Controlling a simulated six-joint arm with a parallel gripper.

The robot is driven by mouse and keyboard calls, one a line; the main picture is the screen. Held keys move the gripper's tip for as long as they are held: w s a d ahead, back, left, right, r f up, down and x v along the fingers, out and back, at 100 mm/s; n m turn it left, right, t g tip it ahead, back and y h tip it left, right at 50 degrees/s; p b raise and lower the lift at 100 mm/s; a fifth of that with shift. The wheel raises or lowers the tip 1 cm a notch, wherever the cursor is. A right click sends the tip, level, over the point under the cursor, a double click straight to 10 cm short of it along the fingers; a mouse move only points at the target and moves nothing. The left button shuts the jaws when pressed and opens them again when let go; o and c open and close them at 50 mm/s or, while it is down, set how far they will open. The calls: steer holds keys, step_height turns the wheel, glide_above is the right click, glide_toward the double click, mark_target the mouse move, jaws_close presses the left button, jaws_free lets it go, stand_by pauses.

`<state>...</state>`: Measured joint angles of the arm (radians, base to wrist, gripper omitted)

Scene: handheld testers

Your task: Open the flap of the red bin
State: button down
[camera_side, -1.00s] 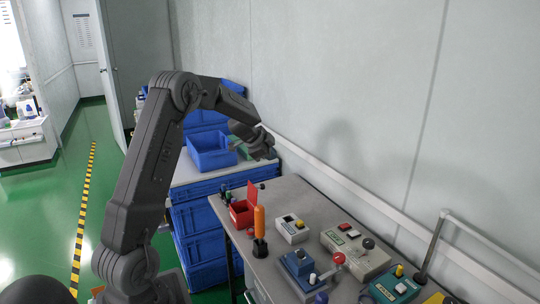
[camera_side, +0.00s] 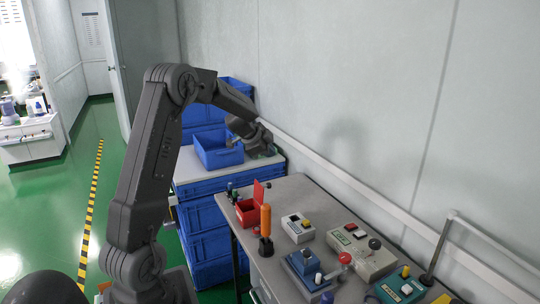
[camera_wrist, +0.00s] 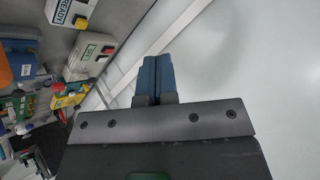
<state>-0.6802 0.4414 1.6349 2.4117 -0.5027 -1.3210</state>
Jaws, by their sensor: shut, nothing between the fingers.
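The small red bin (camera_side: 247,213) stands near the far left corner of the grey workbench. Its red flap (camera_side: 259,190) stands up at the bin's right side, so the bin is open at the top. My gripper (camera_side: 270,151) is up and behind the bin, near the wall and apart from it. In the wrist view my gripper's blue fingers (camera_wrist: 153,72) are together with nothing between them. The red bin is not visible in the wrist view.
An upright orange handle (camera_side: 265,220) stands close in front of the bin. Several control boxes, such as the white one (camera_side: 298,229), fill the bench to the right. A pale wall rail (camera_side: 320,168) runs along the back.

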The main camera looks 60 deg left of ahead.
step_height(320, 180, up, 9)
steer(key=shift+f, duration=0.2)
stand_by(0.5)
stand_by(0.3)
steer(key=d+r+n+t+y, duration=0.25)
steer(key=d+r, duration=0.25)
steer(key=d, duration=0.3)
steer(key=d+r+n+t+y, duration=0.1)
steer(key=d+r+t, duration=0.3)
steer(key=d+r, duration=0.3)
steer(key=s+d+f+n+g+h, duration=0.1)
steer(key=s+d+f+g, duration=0.3)
steer(key=s+d, duration=0.7)
steer(key=s+d+f+n+g+h, duration=0.2)
steer(key=s+d+f+g+h, duration=0.2)
steer(key=s+d+f, duration=0.4)
steer(key=s+d+g, duration=0.1)
steer(key=s+d, duration=0.2)
steer(key=s, duration=0.1)
steer(key=shift+d+f, duration=0.25)
steer(key=shift+f, duration=0.05)
steer(key=c, duration=1.8)
jaws_free()
